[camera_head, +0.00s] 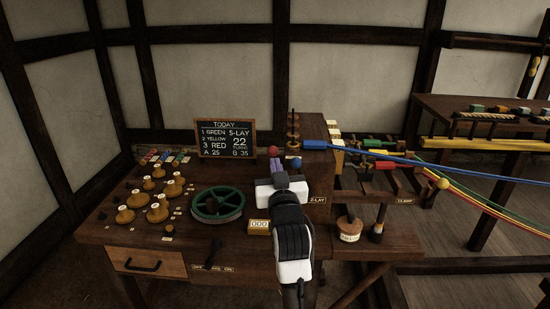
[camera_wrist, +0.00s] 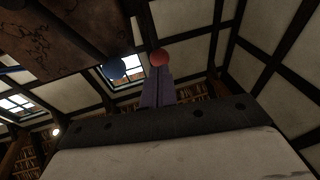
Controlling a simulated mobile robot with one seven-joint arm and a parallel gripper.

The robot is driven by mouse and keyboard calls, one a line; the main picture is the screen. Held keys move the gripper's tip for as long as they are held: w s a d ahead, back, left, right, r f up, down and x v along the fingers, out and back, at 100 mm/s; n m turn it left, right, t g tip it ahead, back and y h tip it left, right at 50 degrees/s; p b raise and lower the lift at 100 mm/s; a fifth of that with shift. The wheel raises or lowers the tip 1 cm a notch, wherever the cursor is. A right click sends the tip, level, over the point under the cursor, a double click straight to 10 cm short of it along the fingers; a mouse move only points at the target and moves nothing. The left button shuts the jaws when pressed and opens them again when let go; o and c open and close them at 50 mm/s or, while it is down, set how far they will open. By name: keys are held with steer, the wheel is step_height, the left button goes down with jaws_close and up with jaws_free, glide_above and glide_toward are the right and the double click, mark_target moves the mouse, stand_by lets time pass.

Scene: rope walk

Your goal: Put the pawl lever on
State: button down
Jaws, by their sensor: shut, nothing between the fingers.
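The pawl lever, seemingly the small black lever (camera_head: 213,252), is on the bench's front edge above a row of small labels, where the rightmost appears to read ON. It is slanted, with its dark knob up and slightly right; I cannot tell its setting for sure. My gripper (camera_head: 277,168) is shut and empty, its purple fingers pointing away over the bench, right of and beyond the lever. In the wrist view the fingers (camera_wrist: 157,90) are together, pointing at a red ball (camera_wrist: 158,57). The lever is not in the wrist view.
A green handwheel (camera_head: 217,204) lies left of my arm, with a counter (camera_head: 258,227) beside it. Red and blue (camera_head: 296,162) ball knobs are near my fingertips. Several brass bobbins (camera_head: 158,208) stand at left. A dark block (camera_head: 318,160) and coloured ropes (camera_head: 465,172) are at right.

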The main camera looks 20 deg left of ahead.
mark_target(274, 149)
steer(key=shift+x, duration=0.95)
steer(key=shift+r+p, duration=0.1)
steer(key=shift+p, duration=0.2)
steer(key=shift+w+r+g+p, duration=0.15)
steer(key=shift+r+g+p, duration=0.2)
steer(key=shift+p, duration=0.35)
steer(key=shift+w+a+r+g+h+p, duration=0.15)
steer(key=shift+w+r+g+h+p, duration=0.2)
steer(key=shift+p, duration=0.7)
steer(key=shift+w+a+r+p, duration=0.15)
steer(key=shift+w+a+r, duration=0.1)
steer(key=shift+w, duration=0.35)
steer(key=shift+w+a+r+p, duration=0.1)
steer(key=shift+w+r+p, duration=0.15)
steer(key=shift+w, duration=0.35)
steer(key=shift+w+a+r+p, duration=0.1)
steer(key=shift+w+a+r, duration=0.15)
steer(key=shift+w, duration=0.35)
steer(key=shift+w+a+r, duration=0.1)
steer(key=shift+w, duration=0.4)
steer(key=shift+w+a+r, duration=0.1)
steer(key=shift+w, duration=0.35)
steer(key=shift+r, duration=0.1)
